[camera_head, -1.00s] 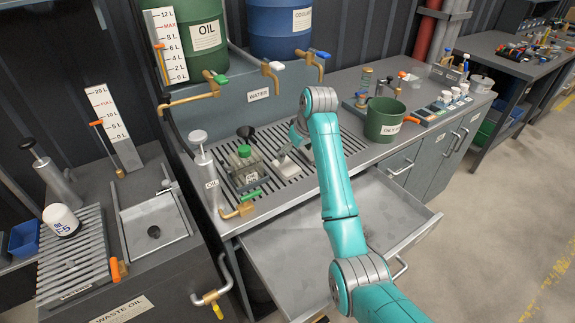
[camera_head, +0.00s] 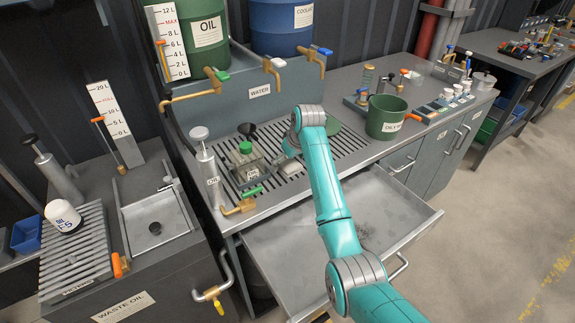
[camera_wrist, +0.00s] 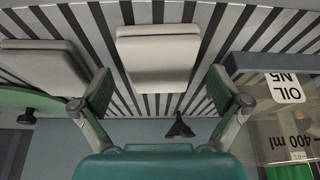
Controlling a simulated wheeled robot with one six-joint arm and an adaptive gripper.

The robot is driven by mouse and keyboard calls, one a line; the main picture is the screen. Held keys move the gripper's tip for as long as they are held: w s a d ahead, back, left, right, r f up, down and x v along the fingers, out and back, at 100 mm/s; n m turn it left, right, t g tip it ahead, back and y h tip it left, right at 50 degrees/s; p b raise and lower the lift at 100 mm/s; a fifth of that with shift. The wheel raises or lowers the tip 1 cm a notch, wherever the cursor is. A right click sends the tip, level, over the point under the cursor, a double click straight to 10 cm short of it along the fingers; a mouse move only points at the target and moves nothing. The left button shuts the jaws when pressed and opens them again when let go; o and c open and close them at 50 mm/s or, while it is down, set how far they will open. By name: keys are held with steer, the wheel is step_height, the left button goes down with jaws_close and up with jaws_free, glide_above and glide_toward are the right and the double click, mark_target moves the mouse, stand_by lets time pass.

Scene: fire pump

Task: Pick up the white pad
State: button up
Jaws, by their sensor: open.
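The white pad (camera_wrist: 158,58) lies flat on the slatted grate, in the upper middle of the wrist view. In the head view a small part of the white pad (camera_head: 291,169) shows beneath the end of my arm. My gripper (camera_wrist: 158,90) is open and empty. Its two fingers stand apart to the left and right of the pad's near end in the wrist view, touching nothing that I can make out. In the head view my gripper (camera_head: 291,146) hangs over the grate, its fingertips mostly hidden.
A grey pad (camera_wrist: 45,68) lies close to the left finger. A clear oil jug (camera_wrist: 285,120) stands close on the right; it has a green cap (camera_head: 245,147) in the head view. A black funnel (camera_wrist: 180,126) is nearby. A green bucket (camera_head: 385,117) stands to the right.

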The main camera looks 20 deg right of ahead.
steer(key=shift+f, duration=0.25)
stand_by(0.4)
steer(key=c, duration=1)
